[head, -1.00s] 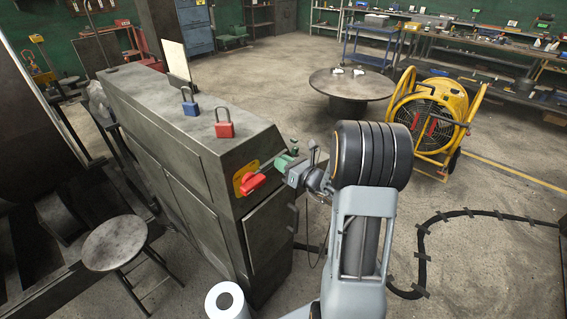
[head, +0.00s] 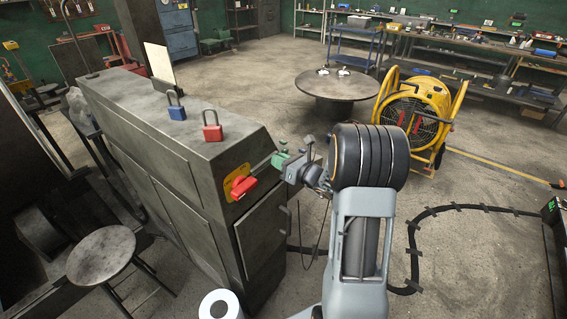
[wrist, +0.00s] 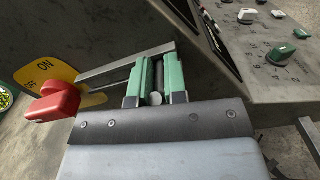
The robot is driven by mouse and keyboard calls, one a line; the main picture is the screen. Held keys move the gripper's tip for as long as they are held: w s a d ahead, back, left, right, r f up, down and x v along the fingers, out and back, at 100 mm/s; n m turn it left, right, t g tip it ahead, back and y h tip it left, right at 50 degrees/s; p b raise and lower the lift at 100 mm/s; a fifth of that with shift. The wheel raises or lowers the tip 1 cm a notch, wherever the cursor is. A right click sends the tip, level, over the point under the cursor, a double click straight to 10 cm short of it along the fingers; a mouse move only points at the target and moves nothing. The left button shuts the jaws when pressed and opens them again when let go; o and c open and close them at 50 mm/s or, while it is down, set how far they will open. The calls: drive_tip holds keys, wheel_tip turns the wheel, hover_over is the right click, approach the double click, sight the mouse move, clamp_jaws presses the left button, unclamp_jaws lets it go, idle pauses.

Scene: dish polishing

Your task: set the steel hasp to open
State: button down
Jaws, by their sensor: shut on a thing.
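A grey steel bar, which looks like the steel hasp (wrist: 115,74), runs across the cabinet face beside a red rotary handle (wrist: 52,103) in the wrist view. In the head view the red handle (head: 243,187) is on the cabinet's sloped end. My gripper (head: 280,161) is at that end, right of the handle. Its green fingers (wrist: 154,75) are close together in the wrist view, shut on the hasp. A small pale round part shows between them; the exact contact is partly hidden.
A blue padlock (head: 176,112) and a red padlock (head: 212,131) stand on the cabinet top (head: 140,105). A panel with several knobs (wrist: 280,52) is at right in the wrist view. A stool (head: 101,254) and a yellow fan (head: 414,112) stand on the floor.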

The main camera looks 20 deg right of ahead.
drive_tip(key=c, duration=1.2)
unclamp_jaws()
drive_tip(key=shift+w+d, duration=0.1)
drive_tip(key=shift+d, duration=0.15)
drive_tip(key=b+v, duration=0.2)
drive_tip(key=v, duration=1.1)
drive_tip(key=shift+s+d+r, duration=0.1)
drive_tip(key=shift+s+d, duration=0.05)
drive_tip(key=shift+s, duration=0.2)
